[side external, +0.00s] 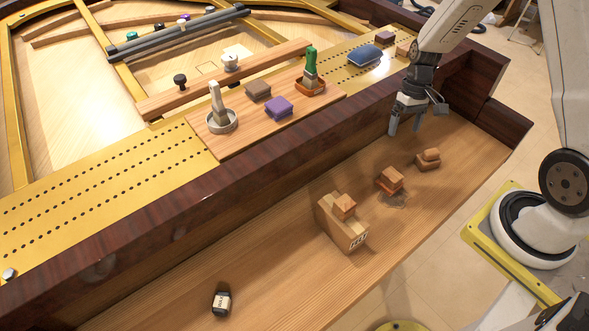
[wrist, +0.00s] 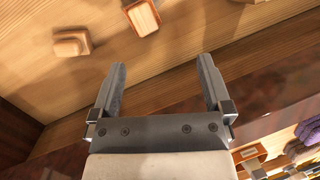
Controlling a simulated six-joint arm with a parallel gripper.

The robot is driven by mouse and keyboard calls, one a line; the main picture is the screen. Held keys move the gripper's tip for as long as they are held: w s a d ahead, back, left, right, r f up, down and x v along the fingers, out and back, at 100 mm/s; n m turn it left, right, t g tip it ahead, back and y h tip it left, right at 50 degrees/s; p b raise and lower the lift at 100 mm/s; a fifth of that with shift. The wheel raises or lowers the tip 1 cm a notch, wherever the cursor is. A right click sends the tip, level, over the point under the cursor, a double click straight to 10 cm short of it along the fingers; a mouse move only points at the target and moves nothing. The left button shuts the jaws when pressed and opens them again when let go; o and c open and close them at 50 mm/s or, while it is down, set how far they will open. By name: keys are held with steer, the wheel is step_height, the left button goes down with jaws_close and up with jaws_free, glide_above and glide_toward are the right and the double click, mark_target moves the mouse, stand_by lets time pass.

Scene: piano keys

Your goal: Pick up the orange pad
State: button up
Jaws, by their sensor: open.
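Several small orange-brown blocks lie on the wooden ledge, and I cannot tell for certain which is the orange pad. Another orange block (side external: 345,206) rests on a larger wooden block (side external: 338,228). My gripper (side external: 405,127) is above the ledge near its back wall, open and empty.
A dark wooden rail (side external: 200,195) rises behind the ledge. On a board above it are a purple pad (side external: 279,107), a brown pad (side external: 258,90), a white-handled tool (side external: 217,108) and a green-handled brush (side external: 311,68). A small black bottle (side external: 221,300) lies front left; the ledge around it is clear.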

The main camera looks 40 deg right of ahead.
steer(key=s+a+f+m+y, duration=0.3)
steer(key=s+m+y, duration=0.1)
steer(key=m+t, duration=1.5)
steer(key=m, duration=0.7)
glide_above(400, 180)
steer(key=a, duration=0.5)
step_height(400, 180, down, 8)
steer(key=s+d+f+m+h, duration=0.1)
steer(key=m+h, duration=0.1)
steer(key=s+d+f+m+h, duration=0.1)
steer(key=d+f+m+h, duration=0.1)
steer(key=s+d+f+m+h, duration=0.2)
steer(key=m, duration=0.1)
steer(key=shift+h, duration=0.3)
steer(key=shift+w+t, duration=0.1)
steer(key=shift+t, duration=0.2)
steer(key=shift+w, duration=0.1)
steer(key=shift+x, duration=1.2)
steer(key=shift+w+f, duration=0.1)
